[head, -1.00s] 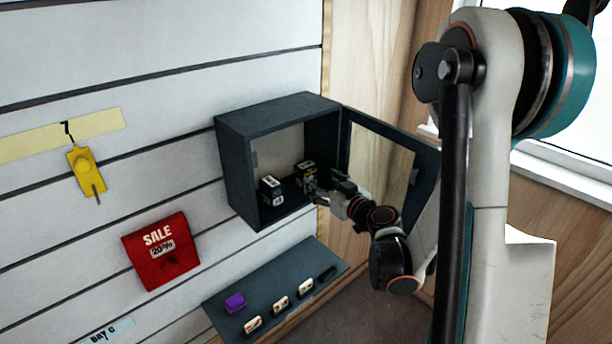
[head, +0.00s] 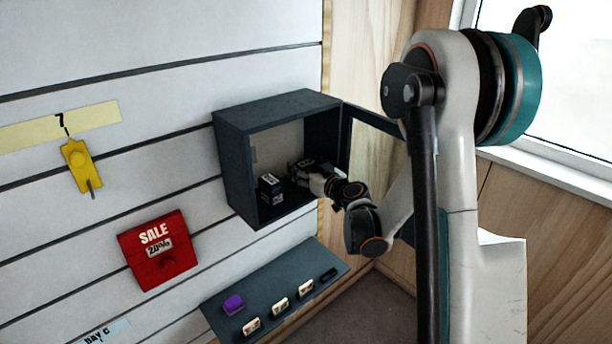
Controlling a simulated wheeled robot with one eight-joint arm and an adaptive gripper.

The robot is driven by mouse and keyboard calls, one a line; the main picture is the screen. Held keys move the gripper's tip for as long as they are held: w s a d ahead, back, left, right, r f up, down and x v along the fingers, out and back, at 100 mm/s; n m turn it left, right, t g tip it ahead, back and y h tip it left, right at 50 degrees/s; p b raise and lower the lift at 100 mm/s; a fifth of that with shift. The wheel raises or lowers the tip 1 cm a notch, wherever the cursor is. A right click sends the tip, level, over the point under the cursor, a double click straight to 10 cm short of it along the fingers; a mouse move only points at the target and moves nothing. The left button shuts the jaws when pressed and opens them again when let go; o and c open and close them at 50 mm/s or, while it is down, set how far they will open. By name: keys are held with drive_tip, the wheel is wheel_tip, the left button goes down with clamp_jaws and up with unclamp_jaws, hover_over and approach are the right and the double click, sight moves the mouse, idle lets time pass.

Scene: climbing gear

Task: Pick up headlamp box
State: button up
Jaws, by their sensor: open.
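A small black and white box (head: 270,189) stands inside the dark wall cabinet (head: 231,175), near its front left. Another small box showed deeper in the cabinet at the right a moment ago; my gripper now covers most or all of that spot. I cannot tell from the labels which one is the headlamp box. My gripper (head: 298,172) reaches into the cabinet through the open front, right of the visible box. It is open, and its fingertips are small and dark against the interior, so contact with a box cannot be made out.
The cabinet's glazed door (head: 372,125) stands open on the right, close to my arm. Below is a dark shelf (head: 255,313) with a purple item (head: 233,304) and several small light items. A red sale sign (head: 158,252) and a yellow device (head: 78,165) hang on the slatted wall.

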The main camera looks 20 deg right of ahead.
drive_tip(key=c, duration=1)
drive_tip(key=shift+c, duration=0.2)
